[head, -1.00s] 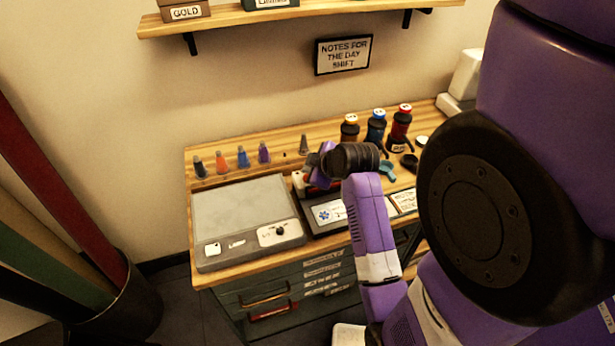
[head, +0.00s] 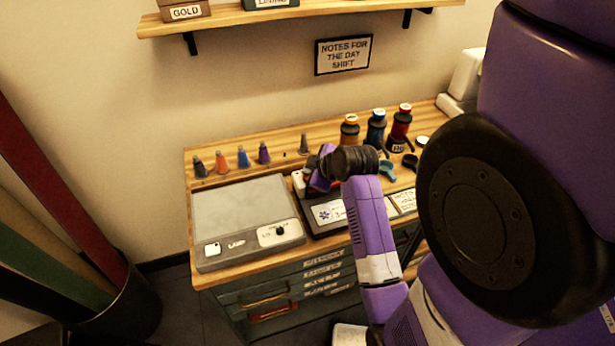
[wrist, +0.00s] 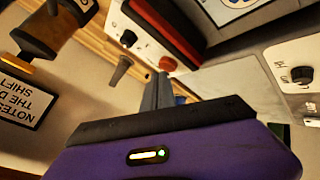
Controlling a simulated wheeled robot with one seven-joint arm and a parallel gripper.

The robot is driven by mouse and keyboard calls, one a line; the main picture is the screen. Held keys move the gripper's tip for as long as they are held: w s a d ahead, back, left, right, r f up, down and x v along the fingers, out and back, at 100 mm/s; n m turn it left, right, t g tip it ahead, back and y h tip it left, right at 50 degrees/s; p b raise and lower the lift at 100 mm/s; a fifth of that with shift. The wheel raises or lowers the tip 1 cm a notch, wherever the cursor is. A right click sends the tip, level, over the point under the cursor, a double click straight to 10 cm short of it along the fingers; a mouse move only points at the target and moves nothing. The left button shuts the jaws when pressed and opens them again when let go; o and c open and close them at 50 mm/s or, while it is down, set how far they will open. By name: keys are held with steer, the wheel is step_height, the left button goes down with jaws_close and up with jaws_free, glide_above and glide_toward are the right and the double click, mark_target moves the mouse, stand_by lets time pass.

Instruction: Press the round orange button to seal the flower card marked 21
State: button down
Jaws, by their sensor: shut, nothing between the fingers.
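The round orange button (wrist: 167,63) is on the white panel of the sealing press (wrist: 145,45), beside a black knob (wrist: 128,38) and a red bar (wrist: 163,27). My gripper (wrist: 160,76) is shut and empty. Its fingertips are just short of the button in the wrist view; I cannot tell whether they touch it. In the head view my wrist and gripper (head: 318,176) cover most of the press, and the button is hidden. A white card with a blue flower (head: 324,214) lies on the dark press bed; its number is not readable.
A grey flat-topped machine (head: 240,210) with a knob stands left of the press. Small coloured cones (head: 243,158) line the back of the table (head: 225,274). Several bottles (head: 375,128) and scoops (head: 388,170) stand behind and right of my arm. A framed sign (head: 342,55) hangs above.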

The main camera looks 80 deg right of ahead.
steer(key=shift+f, duration=0.45)
stand_by(0.4)
steer(key=shift+r, duration=0.1)
steer(key=shift+r+p, duration=0.75)
steer(key=shift+r, duration=0.1)
step_height(320, 180, up, 5)
steer(key=p, duration=0.5)
stand_by(0.9)
